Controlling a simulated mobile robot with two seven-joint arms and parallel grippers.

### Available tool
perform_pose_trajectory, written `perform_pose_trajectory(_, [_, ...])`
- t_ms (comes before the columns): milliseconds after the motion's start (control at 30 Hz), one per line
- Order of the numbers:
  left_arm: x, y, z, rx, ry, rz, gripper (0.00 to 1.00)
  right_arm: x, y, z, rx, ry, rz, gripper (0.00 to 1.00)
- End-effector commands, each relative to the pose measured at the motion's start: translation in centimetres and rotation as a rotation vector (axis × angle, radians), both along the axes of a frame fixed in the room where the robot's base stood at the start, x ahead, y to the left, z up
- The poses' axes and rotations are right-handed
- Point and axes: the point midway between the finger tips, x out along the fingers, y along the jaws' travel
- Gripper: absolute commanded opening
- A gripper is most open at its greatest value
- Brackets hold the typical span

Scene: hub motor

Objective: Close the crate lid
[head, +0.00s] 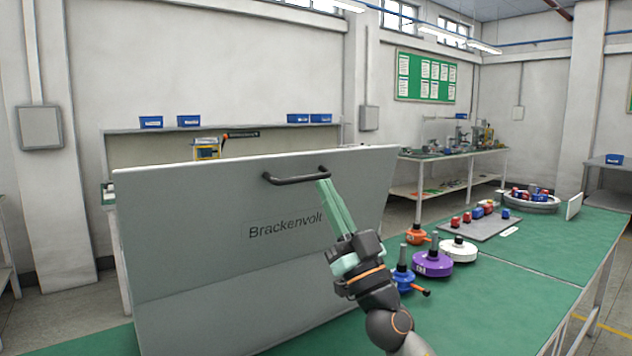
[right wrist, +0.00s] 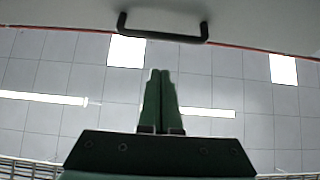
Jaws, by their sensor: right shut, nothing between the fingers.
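The crate lid (head: 200,235) is a large grey panel standing raised in the head view, with "Brackenvolt" printed on it. A black bar handle (head: 290,179) sits near its top edge. The handle also shows at the top of the right wrist view (right wrist: 165,36). My right gripper (head: 323,184) has its green fingers shut and empty. Its tips are beside the right end of the handle in the head view; contact is hard to tell. In the right wrist view the fingertips (right wrist: 161,73) appear apart from the handle. The crate's inside is hidden. My left gripper is out of view.
The green workbench (head: 540,262) carries orange, purple (head: 432,263), white and blue hub motors right of the lid. A grey tray (head: 478,227) of small red and blue parts and a round container (head: 533,203) stand farther back. The front right of the bench is clear.

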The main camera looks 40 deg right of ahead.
Motion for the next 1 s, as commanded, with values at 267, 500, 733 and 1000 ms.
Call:
perform_pose_trajectory(267, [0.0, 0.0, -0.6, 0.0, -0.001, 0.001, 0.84, 3.0, -0.4, -0.3, 0.003, 0.001, 0.0, 0.0])
perform_pose_trajectory(500, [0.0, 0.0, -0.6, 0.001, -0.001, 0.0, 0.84, 3.5, -0.4, -0.3, 0.002, 0.003, 0.001, 0.0])
perform_pose_trajectory(733, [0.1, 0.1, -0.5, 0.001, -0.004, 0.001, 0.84, 3.5, -0.4, -0.3, 0.002, 0.003, 0.001, 0.0])
perform_pose_trajectory(1000, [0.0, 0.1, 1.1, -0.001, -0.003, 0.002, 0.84, 4.5, -0.4, 0.6, 0.006, 0.032, 0.001, 0.0])
